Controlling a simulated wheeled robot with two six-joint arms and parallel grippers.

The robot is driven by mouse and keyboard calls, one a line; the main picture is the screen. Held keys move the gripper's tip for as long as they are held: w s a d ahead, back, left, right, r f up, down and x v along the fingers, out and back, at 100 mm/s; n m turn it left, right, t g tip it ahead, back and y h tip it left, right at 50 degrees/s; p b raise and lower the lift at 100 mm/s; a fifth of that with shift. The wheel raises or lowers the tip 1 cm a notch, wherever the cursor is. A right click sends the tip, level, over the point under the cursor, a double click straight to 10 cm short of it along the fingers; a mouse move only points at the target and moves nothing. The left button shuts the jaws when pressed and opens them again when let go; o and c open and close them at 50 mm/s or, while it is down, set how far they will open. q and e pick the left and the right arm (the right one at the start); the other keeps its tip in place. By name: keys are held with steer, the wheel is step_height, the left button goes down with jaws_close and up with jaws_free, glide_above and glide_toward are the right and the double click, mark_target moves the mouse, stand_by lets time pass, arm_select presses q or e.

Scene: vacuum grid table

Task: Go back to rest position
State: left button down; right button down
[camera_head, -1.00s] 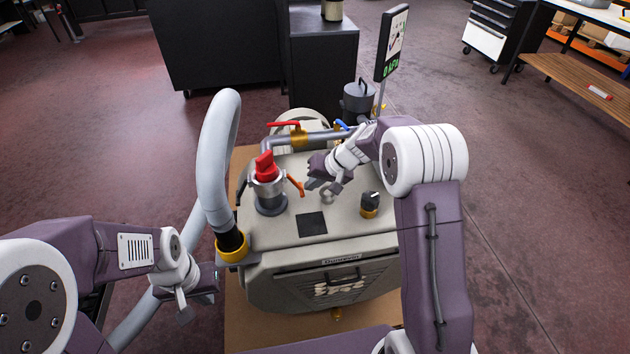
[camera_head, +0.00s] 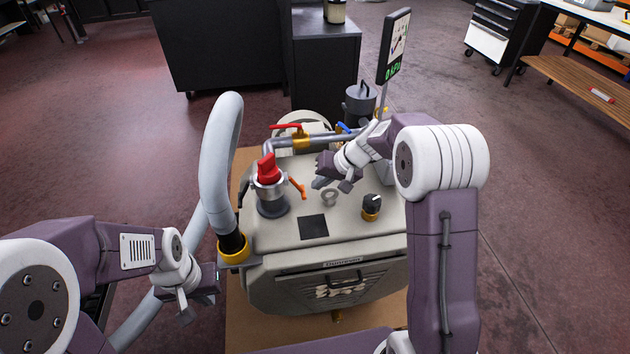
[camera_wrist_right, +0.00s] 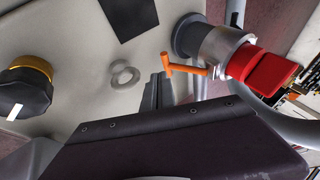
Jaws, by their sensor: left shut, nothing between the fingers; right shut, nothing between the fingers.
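My right gripper (camera_head: 328,181) is shut and empty. It hovers over the top of the grey vacuum unit (camera_head: 362,238), close to a small metal ring (camera_head: 329,198). In the right wrist view, its dark fingertips (camera_wrist_right: 158,92) show near that ring (camera_wrist_right: 125,75) and an orange lever (camera_wrist_right: 186,70). My left gripper (camera_head: 200,291) is shut and empty at the lower left, beside the unit's front left corner and the grey hose (camera_head: 220,160).
On the unit stand a red knob (camera_head: 268,168) on a metal fitting, a black knob (camera_head: 371,205) and a pipe with a red-handled valve (camera_head: 300,138). A display (camera_head: 393,47) stands behind on a pole. Dark cabinets (camera_head: 215,45) are at the back. Open floor lies right.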

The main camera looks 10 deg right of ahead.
steer(key=p+v, duration=0.1)
steer(key=v, duration=0.4)
steer(key=shift+d+r, duration=0.1)
steer(key=shift+r, duration=0.05)
steer(key=s+a+n+g+h, duration=0.1)
steer(key=s+a+n+g, duration=0.1)
steer(key=s, duration=0.8)
steer(key=s+d+f+g+h, duration=0.1)
steer(key=s+d+f+h, duration=0.2)
steer(key=s, duration=0.4)
steer(key=s+d+f+g+h, duration=0.1)
steer(key=s+d+f, duration=0.2)
steer(key=s+f, duration=0.35)
step_height(320, 180, up, 26)
steer(key=p, duration=2.4)
steer(key=shift+a+r+m+t, duration=0.15)
steer(key=shift+a+m+t, duration=0.15)
steer(key=shift+m, duration=0.1)
steer(key=shift+s, duration=0.1)
